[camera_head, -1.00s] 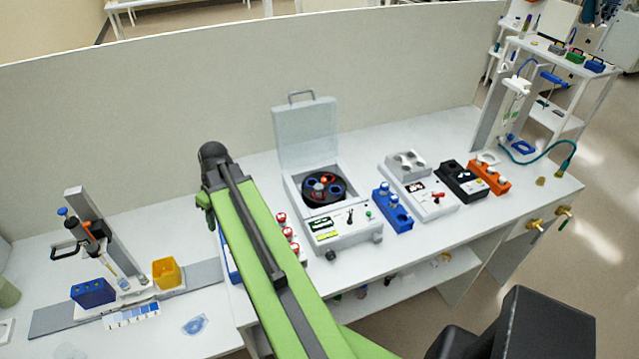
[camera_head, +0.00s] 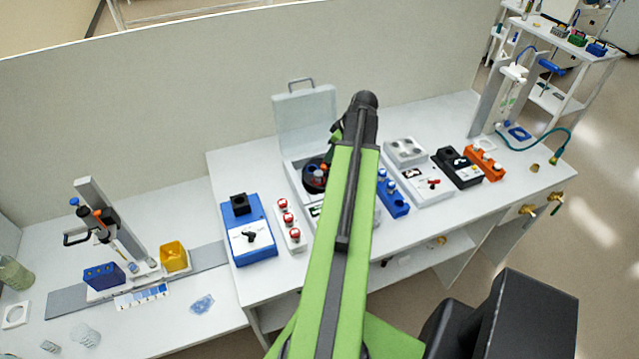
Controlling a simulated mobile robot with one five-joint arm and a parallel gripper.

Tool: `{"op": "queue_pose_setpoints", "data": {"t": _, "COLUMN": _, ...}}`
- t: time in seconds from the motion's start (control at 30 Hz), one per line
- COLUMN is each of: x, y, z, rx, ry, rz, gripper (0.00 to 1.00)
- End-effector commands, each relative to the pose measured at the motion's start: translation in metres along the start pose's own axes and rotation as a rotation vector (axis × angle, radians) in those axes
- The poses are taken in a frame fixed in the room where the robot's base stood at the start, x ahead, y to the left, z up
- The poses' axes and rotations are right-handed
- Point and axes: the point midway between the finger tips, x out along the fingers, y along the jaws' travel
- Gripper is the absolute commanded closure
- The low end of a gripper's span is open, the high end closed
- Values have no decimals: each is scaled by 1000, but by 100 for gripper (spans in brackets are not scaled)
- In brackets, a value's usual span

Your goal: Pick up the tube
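Several tubes are in view, and I cannot tell which one is meant. Red-capped tubes (camera_head: 287,219) stand in a white rack (camera_head: 296,246) left of my arm. Tubes with pale blue-white tops (camera_head: 393,189) stand in a blue rack (camera_head: 397,210) just right of my arm. An open centrifuge (camera_head: 292,164) with a dark rotor (camera_head: 314,170) is partly hidden behind my arm. My gripper (camera_head: 333,138) is at the arm's far end, in front of the centrifuge lid. Its fingertips are mostly hidden, so its opening and any contents do not show.
A blue device with a black block (camera_head: 249,243) stands at left. Right of the blue rack are a grey-white device (camera_head: 425,180), a black block (camera_head: 460,172) and an orange rack (camera_head: 484,165). A yellow container (camera_head: 174,257) is far left. A partition runs behind the bench.

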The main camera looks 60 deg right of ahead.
Motion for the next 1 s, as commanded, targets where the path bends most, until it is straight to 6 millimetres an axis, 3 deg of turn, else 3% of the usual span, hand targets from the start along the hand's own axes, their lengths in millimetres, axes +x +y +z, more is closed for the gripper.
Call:
{"op": "queue_pose_setpoints", "data": {"t": 0.03, "x": 23, "y": 0, "z": 4, "rx": -1, "ry": 0, "rz": 0, "gripper": 63}}
{"op": "queue_pose_setpoints", "data": {"t": 0.3, "x": 81, "y": 0, "z": 4, "rx": -1, "ry": 0, "rz": 0, "gripper": 63}}
{"op": "queue_pose_setpoints", "data": {"t": 0.4, "x": 92, "y": 0, "z": 2, "rx": 0, "ry": 0, "rz": 0, "gripper": 63}}
{"op": "queue_pose_setpoints", "data": {"t": 0.63, "x": 95, "y": 0, "z": 0, "rx": 1, "ry": 0, "rz": 0, "gripper": 63}}
{"op": "queue_pose_setpoints", "data": {"t": 0.9, "x": 140, "y": -1, "z": 2, "rx": 0, "ry": -1, "rz": 0, "gripper": 63}}
{"op": "queue_pose_setpoints", "data": {"t": 1.0, "x": 144, "y": -2, "z": 0, "rx": 0, "ry": -1, "rz": 0, "gripper": 63}}
